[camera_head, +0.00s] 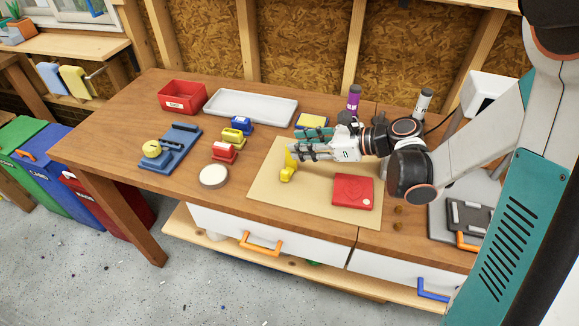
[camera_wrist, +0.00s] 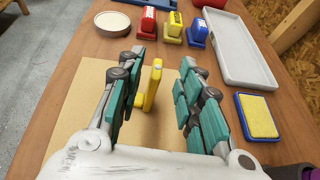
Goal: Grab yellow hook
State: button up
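The yellow hook (camera_head: 288,171) stands on the tan mat (camera_head: 262,196) on the wooden workbench. In the wrist view the yellow hook (camera_wrist: 149,88) stands between the two teal-padded fingers of my gripper (camera_wrist: 155,85), closer to the left finger, with a gap visible to the right one. My gripper (camera_head: 297,150) is open, reaching in from the right at the hook. In the head view the fingers overlap the hook's upper part. Whether the left finger touches it cannot be told.
A yellow-topped blue box (camera_head: 312,121), grey tray (camera_head: 250,107), red bin (camera_head: 182,97), small coloured blocks (camera_head: 224,151), round white dish (camera_head: 214,176) and blue stand (camera_head: 172,149) are around. A purple bottle (camera_head: 353,98) stands behind my gripper.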

aim_at(288, 163)
jog(key=x, duration=0.1)
jog(key=b+x, duration=0.1)
jog(key=x, duration=0.1)
jog(key=shift+a+f, duration=0.25)
jog(key=shift+f, duration=0.1)
grip_shut()
